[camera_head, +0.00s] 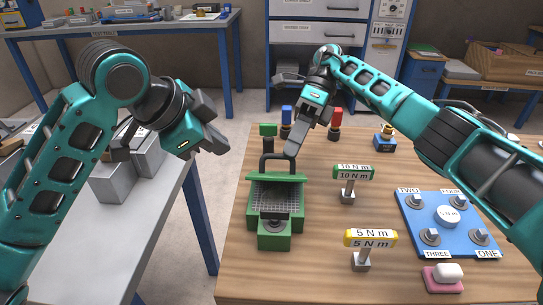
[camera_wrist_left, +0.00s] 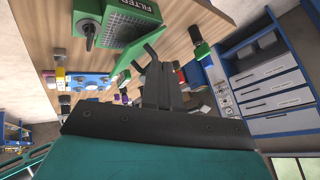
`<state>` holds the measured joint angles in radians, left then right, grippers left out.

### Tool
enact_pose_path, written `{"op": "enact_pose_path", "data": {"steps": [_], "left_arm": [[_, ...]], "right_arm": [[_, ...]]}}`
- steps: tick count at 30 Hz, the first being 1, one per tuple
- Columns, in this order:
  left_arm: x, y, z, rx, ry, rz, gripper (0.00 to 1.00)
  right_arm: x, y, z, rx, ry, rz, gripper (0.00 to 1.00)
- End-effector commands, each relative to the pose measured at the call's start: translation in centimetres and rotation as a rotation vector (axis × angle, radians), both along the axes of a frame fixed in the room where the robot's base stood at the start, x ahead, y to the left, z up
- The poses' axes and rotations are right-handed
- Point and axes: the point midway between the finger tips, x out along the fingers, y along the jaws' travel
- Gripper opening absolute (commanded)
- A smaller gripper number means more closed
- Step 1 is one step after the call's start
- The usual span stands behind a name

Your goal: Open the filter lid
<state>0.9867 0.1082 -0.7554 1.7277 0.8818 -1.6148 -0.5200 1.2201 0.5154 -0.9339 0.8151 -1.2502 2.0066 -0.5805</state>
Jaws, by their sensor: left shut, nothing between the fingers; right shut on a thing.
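The green filter box (camera_head: 275,222) stands at the near left of the wooden table, with its grey mesh (camera_head: 277,198) uncovered. Its green lid (camera_head: 276,177) is raised at the box's far edge, seen nearly edge-on, with a dark loop handle (camera_head: 266,166). The left wrist view also shows the box (camera_wrist_left: 130,22) and the lid (camera_wrist_left: 126,66) at an angle to it. My right gripper (camera_head: 292,149) is shut on the lid handle; the exact contact is partly hidden. My left gripper (camera_head: 218,146) is shut and empty, left of the filter above the gap between tables.
A green 10 N m tool (camera_head: 352,173) and a yellow 5 N m tool (camera_head: 370,239) stand right of the filter. A blue dial board (camera_head: 447,222) and a pink block (camera_head: 443,279) lie further right. Coloured-top posts stand behind the filter. Grey blocks (camera_head: 113,183) sit on the left table.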

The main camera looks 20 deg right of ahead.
Motion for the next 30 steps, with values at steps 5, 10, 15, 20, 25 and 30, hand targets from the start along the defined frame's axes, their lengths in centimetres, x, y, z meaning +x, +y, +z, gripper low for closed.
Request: {"op": "enact_pose_path", "data": {"steps": [5, 10, 15, 20, 25, 30], "left_arm": [[-2.7, -3.7, 2.2, 0.066, -0.078, -0.15, 0.0], [-3.1, -4.9, 1.8, 0.084, -0.092, -0.183, 0.0], [-2.3, -6.3, -0.5, 0.083, -0.089, -0.181, 0.0], [-1.4, -7.9, -2.9, 0.082, -0.089, -0.179, 0.0], [-0.7, -9.0, -4.7, 0.081, -0.09, -0.178, 0.0], [-0.4, -9.5, -5.4, 0.082, -0.093, -0.179, 0.0]], "right_arm": [[0.0, 0.0, 0.0, 0.001, 0.002, 0.0, 0.0], [0.0, 0.0, 0.0, 0.001, 0.002, 0.0, 0.0], [0.0, 0.0, 0.1, 0.001, 0.002, 0.0, 0.0], [0.0, 0.0, 0.1, 0.001, 0.002, 0.0, 0.0], [0.0, 0.0, 0.1, 0.001, 0.002, -0.001, 0.0], [0.0, 0.0, 0.1, 0.001, 0.002, -0.001, 0.0]]}}
